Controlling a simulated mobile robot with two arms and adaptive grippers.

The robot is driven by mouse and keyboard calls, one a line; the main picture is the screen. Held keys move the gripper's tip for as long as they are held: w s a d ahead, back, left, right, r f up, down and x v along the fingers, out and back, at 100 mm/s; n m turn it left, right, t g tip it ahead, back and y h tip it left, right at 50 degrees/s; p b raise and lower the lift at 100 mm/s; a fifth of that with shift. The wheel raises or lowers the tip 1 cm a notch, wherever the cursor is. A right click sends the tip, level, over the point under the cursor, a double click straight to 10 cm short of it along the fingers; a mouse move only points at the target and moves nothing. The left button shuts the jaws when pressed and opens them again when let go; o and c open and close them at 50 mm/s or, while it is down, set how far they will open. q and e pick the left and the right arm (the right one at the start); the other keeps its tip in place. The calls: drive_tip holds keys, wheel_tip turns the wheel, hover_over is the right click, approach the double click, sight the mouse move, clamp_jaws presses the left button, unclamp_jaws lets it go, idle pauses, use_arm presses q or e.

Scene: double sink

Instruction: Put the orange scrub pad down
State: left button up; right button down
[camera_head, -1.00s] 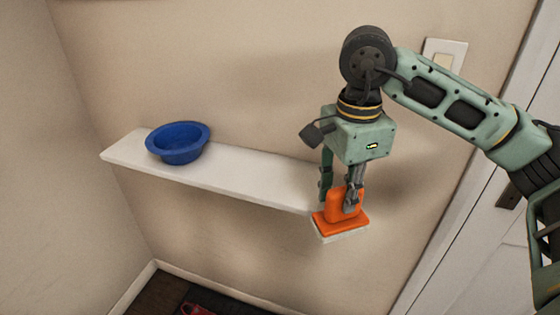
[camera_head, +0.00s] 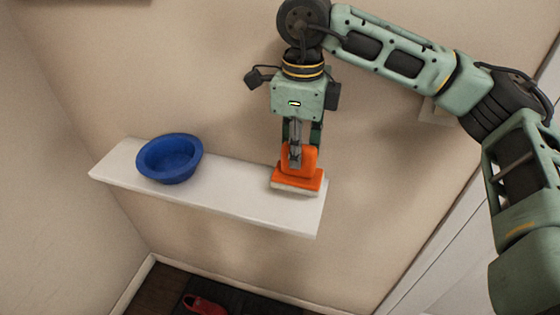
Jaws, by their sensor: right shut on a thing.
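The orange scrub pad (camera_head: 310,178) has a block-shaped orange handle and a pale underside. My right gripper (camera_head: 298,158) points down and is shut on its handle. The pad is over the right end of the white wall shelf (camera_head: 235,202), upright, its pale underside at or just above the shelf top; I cannot tell whether it touches. The fingers hide part of the handle. My left gripper is not in view.
A blue bowl (camera_head: 169,160) stands on the left part of the shelf. The shelf between bowl and pad is clear. A red object (camera_head: 205,304) lies on a dark mat on the floor below. A white door is at the right.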

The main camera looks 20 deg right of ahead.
sight(281, 167)
drive_tip(key=w+a+f, duration=0.2)
drive_tip(key=shift+w+a+f+p, duration=0.1)
drive_tip(key=shift+w+a+p, duration=0.2)
drive_tip(key=shift+w+p, duration=0.05)
wheel_tip(281, 167, down, 4)
drive_tip(key=shift+r+p, duration=0.15)
drive_tip(key=shift+p, duration=0.6)
drive_tip(key=shift+f, duration=0.2)
drive_tip(key=shift+f, duration=0.1)
drive_tip(key=shift+f+b, duration=0.15)
drive_tip(key=shift+b, duration=0.15)
drive_tip(key=c, duration=1.5)
unclamp_jaws()
drive_tip(key=shift+r, duration=0.2)
